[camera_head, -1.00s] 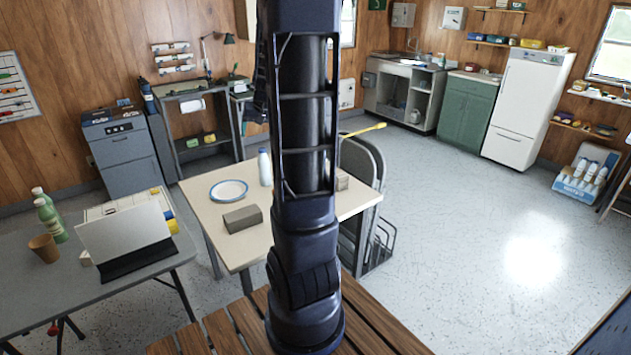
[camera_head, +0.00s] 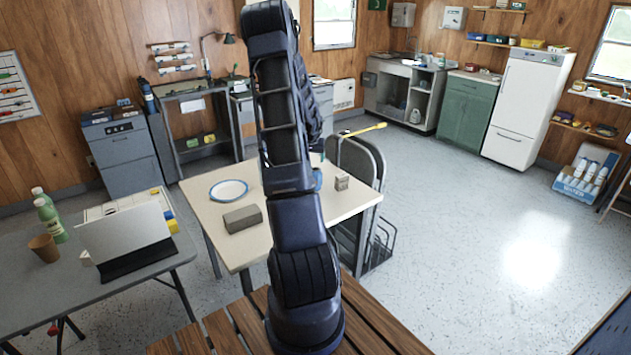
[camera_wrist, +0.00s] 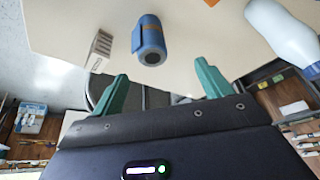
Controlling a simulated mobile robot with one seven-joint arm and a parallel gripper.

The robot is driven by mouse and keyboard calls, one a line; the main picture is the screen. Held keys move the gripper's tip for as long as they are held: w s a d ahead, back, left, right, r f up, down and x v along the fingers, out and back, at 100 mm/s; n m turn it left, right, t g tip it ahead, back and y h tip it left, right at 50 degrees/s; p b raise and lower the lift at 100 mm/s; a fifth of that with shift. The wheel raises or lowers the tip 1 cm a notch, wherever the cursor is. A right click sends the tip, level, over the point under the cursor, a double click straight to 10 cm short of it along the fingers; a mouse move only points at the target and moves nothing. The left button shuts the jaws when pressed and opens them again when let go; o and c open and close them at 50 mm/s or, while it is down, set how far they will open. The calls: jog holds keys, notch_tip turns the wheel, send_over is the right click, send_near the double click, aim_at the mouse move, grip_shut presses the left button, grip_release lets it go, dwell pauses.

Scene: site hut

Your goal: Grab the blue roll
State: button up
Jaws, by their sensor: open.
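The blue roll (camera_wrist: 148,36) is on the cream table (camera_wrist: 75,22) in the wrist view. It is a short blue cylinder with an orange-brown band and a dark hole in its facing end. In the head view only a blue sliver of it (camera_head: 318,180) shows beside my arm on the table. My gripper (camera_wrist: 161,75) has two green fingers spread apart with nothing between them. The roll appears beyond the fingertips, roughly between them, and apart from them. In the head view my arm hides the gripper.
A small grey box (camera_wrist: 100,45) stands to one side of the roll and a white bottle (camera_wrist: 283,32) to the other. A plate (camera_head: 229,190) and a grey block (camera_head: 243,218) lie on the table's left. Folded chairs (camera_head: 362,165) stand at its right edge.

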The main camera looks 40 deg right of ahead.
aim_at(315, 169)
jog(key=d+f, duration=0.1)
jog(key=f, duration=0.1)
jog(key=d+f, duration=0.1)
jog(key=f, duration=0.1)
jog(key=w+d+f, duration=0.1)
jog(key=f, duration=0.1)
jog(key=shift+w+d+f, duration=0.1)
jog(key=shift+d+f, duration=0.15)
jog(key=shift+f, duration=0.05)
jog(key=shift+w+x, duration=0.1)
jog(key=shift+x, duration=1.3)
jog(key=shift+w+x, duration=0.15)
jog(key=shift+x, duration=1.25)
jog(key=shift+d+r, duration=0.15)
jog(key=c, duration=1.1)
